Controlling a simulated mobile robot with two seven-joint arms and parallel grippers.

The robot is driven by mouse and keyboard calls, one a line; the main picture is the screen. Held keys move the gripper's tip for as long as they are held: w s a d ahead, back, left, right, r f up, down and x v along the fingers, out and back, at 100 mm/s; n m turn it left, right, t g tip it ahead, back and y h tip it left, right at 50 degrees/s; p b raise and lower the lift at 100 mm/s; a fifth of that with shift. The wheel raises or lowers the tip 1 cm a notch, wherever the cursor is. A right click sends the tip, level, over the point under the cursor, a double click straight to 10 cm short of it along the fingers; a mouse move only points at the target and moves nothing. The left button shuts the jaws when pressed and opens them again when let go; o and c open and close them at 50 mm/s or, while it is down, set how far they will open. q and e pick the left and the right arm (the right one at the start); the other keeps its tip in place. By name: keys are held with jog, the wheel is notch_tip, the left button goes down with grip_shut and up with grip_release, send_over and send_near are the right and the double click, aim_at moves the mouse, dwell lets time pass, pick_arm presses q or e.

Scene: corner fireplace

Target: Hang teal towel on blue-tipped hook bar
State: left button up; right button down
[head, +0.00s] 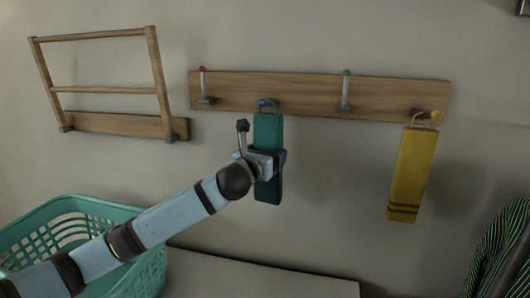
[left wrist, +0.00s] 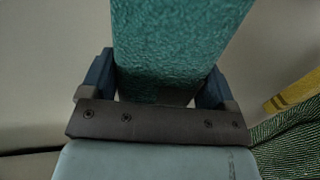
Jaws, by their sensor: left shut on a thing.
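The teal towel (head: 267,131) hangs upright against the wall, with its top at the blue-tipped hook (head: 265,103) on the wooden hook board (head: 300,95). A loop shows at its top by the hook; I cannot tell whether the loop rests on it. My left gripper (head: 272,162) is shut on the towel around its middle, coming from the left. In the left wrist view the teal towel (left wrist: 178,45) fills the space between the two blue fingers of my left gripper (left wrist: 158,85). My right gripper is not in view.
A yellow towel (head: 412,170) hangs from the rightmost hook. Red-tipped (head: 204,88) and green-tipped (head: 346,92) hooks are empty. A wooden rack (head: 103,89) is at upper left, a green basket (head: 75,205) below it. A striped dark cloth (head: 500,250) is at lower right.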

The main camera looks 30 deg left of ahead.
pick_arm(q)
jog(key=shift+w+f, duration=0.1)
jog(key=shift+f, duration=0.1)
jog(key=shift+p, duration=0.4)
dwell(0.3)
dwell(0.8)
jog(key=o, duration=0.9)
jog(key=s, duration=0.4)
jog(key=s+b, duration=0.1)
jog(key=s, duration=0.9)
jog(key=shift+d, duration=0.25)
